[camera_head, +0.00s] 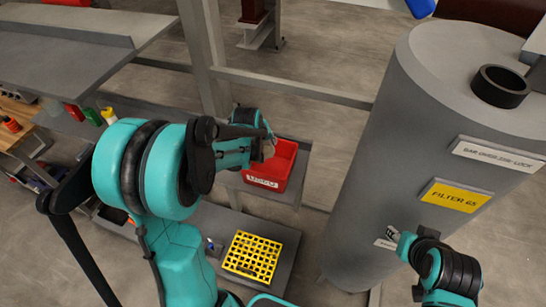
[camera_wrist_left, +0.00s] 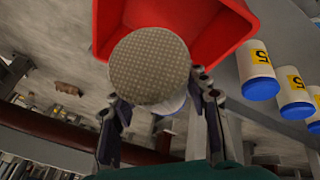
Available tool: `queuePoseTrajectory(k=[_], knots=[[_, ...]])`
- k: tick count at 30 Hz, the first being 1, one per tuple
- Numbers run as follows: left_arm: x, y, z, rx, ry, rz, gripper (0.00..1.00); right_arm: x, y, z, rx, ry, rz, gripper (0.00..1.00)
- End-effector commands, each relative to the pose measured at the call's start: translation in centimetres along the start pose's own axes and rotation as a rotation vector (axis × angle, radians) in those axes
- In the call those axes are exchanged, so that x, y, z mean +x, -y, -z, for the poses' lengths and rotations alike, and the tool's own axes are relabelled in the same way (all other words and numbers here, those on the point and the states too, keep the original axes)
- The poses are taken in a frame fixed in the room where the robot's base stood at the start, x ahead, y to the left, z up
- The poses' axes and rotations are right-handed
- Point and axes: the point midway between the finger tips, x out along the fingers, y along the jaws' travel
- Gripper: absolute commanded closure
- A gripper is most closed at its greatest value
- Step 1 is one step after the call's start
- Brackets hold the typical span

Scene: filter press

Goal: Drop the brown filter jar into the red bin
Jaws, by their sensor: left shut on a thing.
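The filter jar (camera_wrist_left: 150,65) is held in my left gripper (camera_wrist_left: 158,96); the left wrist view shows its round, brownish, mesh-textured end. A small whitish part shows below that end between the fingers. The red bin (camera_wrist_left: 215,22) is behind the jar in that view. In the head view the red bin (camera_head: 268,180) stands on a grey shelf, and my left gripper (camera_head: 265,148) is over its back left part. The jar is mostly hidden there by my arm. My right gripper (camera_head: 392,235) is in front of the grey tank, with its fingers too small to judge.
A large grey tank (camera_head: 385,130) labelled FILTER 65 stands right of the bin. A yellow grid tray (camera_head: 252,256) lies on a lower shelf in front. White jars with blue lids (camera_wrist_left: 261,87) show at the right of the left wrist view. A grey post (camera_head: 205,60) rises behind my arm.

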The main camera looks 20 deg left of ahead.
Motion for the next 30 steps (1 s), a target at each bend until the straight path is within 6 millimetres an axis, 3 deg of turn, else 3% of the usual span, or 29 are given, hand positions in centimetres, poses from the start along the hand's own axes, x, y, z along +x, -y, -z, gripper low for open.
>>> queuePoseTrajectory(k=[8,21,30], knots=[[0.8,0.3,-0.3,0.000,0.000,0.000,0.91,0.6,0.0,-0.5,0.000,0.000,0.000,0.60],[5.1,1.7,-2.1,0.000,0.000,0.000,0.91,3.5,0.0,-2.5,0.000,0.000,0.000,0.60],[5.3,1.7,-2.2,0.000,0.000,0.000,0.91,3.5,0.0,-2.5,0.000,0.000,0.000,0.60]])
